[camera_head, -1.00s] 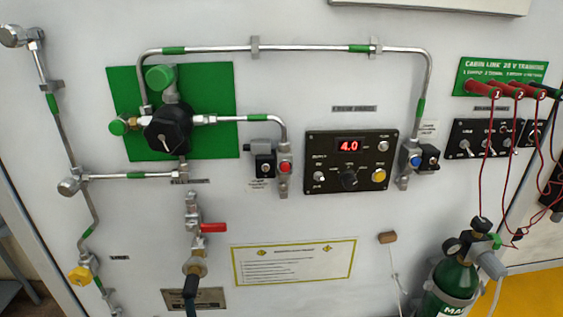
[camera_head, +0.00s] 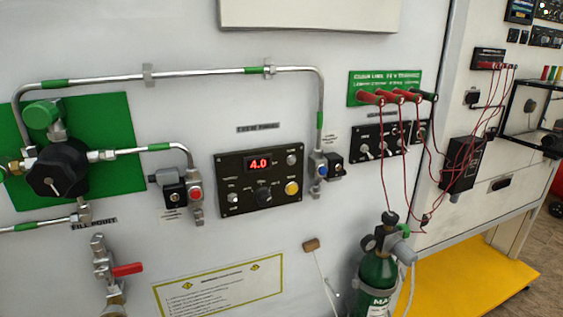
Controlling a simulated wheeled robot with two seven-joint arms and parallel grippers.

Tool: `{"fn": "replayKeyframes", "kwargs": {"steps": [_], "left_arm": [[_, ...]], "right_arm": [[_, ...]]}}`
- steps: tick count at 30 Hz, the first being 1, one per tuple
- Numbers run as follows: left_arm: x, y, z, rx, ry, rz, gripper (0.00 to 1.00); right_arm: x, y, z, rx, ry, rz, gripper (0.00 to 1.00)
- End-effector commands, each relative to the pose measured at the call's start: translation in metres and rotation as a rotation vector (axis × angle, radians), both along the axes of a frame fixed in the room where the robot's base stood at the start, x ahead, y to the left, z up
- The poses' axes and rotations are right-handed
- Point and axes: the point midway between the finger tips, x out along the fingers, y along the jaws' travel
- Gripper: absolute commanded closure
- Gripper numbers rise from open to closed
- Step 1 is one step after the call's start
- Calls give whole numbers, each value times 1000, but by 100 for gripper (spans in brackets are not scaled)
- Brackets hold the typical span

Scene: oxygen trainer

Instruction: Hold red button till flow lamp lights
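A red button (camera_head: 196,194) sits on a small valve block at the end of the pipe, left of the black panel. The black control panel (camera_head: 240,202) shows "4.0" in red digits on its display (camera_head: 258,164). It also has a yellow round button or lamp (camera_head: 292,188), a dark knob and small round lamps or buttons. The small lamp at its upper right (camera_head: 291,160) looks grey and unlit; I cannot read which lamp is the flow lamp. Neither of my grippers is in view.
A blue button (camera_head: 322,170) sits on another block right of the panel. A green cylinder (camera_head: 378,272) stands at lower right, near a yellow platform (camera_head: 470,280). Red cables (camera_head: 384,150) hang from the green plate. A red lever valve (camera_head: 127,269) projects at lower left.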

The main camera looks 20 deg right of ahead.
Motion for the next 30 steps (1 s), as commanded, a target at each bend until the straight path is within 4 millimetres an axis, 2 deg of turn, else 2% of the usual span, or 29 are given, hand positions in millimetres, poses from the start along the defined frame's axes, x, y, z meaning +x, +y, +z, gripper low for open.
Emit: {"fn": "replayKeyframes", "kwargs": {"steps": [4,12,14,30], "left_arm": [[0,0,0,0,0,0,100],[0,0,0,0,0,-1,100],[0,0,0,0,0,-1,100],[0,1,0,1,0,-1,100]], "right_arm": [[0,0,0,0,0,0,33],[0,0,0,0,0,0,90],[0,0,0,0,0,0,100],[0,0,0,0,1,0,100]]}}
